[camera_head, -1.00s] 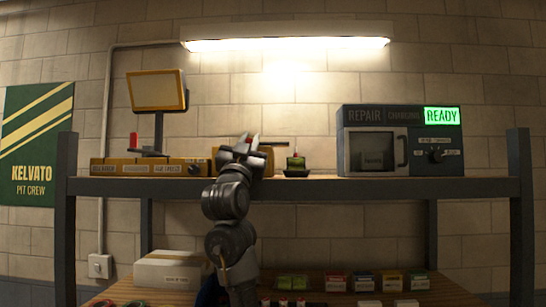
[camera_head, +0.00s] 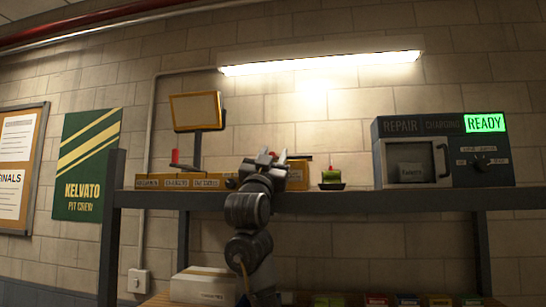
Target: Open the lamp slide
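A lamp-like unit with a yellow-framed pale panel (camera_head: 196,111) stands on a dark post at the left of the shelf. A small red piece (camera_head: 175,157) stands upright on the row's left part. My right gripper is out of view.
A dark shelf edge (camera_head: 400,200) runs beneath. Right of my gripper are a green item (camera_head: 332,176) on a small dark dish and a repair and charging unit (camera_head: 440,150) with a lit READY sign. A white box (camera_head: 203,286) and several small boxes lie below.

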